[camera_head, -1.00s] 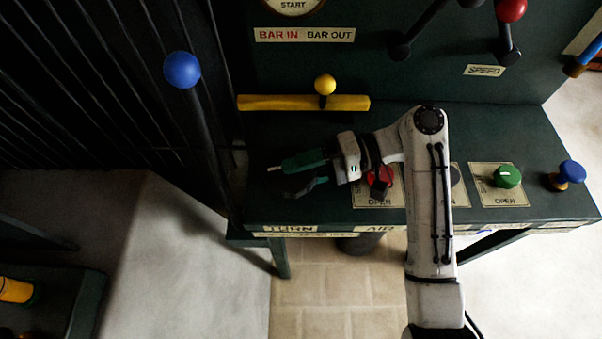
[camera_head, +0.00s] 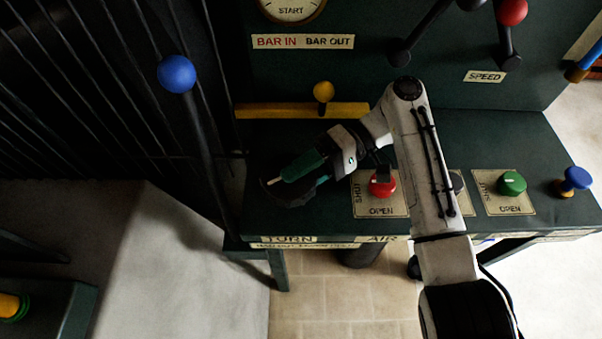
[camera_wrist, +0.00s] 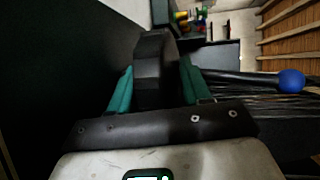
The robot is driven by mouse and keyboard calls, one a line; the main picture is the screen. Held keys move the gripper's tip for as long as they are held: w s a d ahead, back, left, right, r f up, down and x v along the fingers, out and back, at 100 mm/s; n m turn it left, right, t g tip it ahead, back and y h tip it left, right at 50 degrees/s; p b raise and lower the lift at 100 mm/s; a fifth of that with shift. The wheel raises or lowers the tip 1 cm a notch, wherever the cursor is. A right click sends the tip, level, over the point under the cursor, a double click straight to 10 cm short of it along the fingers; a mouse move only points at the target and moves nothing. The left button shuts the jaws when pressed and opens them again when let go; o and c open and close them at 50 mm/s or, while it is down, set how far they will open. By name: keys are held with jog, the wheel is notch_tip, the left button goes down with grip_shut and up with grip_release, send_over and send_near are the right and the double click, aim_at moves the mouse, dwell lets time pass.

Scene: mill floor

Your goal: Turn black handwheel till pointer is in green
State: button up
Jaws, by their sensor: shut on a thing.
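The black handwheel (camera_head: 272,192) is at the left end of the dark green bench, above the TURN label, largely hidden by my gripper. My gripper (camera_head: 287,178) reaches it from the right. In the wrist view the wheel's thick black rim (camera_wrist: 153,68) stands between the two green fingers of my gripper (camera_wrist: 155,88), which is shut on it. A round dial (camera_head: 291,10) marked START is cut off by the top edge of the head view. No pointer or green zone can be made out in it.
Right of my gripper are a red knob (camera_head: 382,185), a green knob (camera_head: 512,183) and a blue knob (camera_head: 577,178). A yellow bar (camera_head: 348,110) lies behind. A tall blue-balled lever (camera_head: 177,74) stands close on the left. Floor shows in front.

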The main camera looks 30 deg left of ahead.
jog(key=shift+a+r, duration=0.1)
jog(key=shift+r, duration=0.05)
jog(key=o, duration=0.7)
jog(key=shift+o, duration=0.2)
jog(key=shift+w, duration=0.1)
jog(key=b+v, duration=0.2)
jog(key=v, duration=0.6)
jog(key=shift+w+d+b, duration=0.2)
jog(key=shift+w+b, duration=0.05)
jog(key=shift+b, duration=0.3)
jog(key=shift+b+v, duration=0.7)
jog(key=shift+v, duration=0.3)
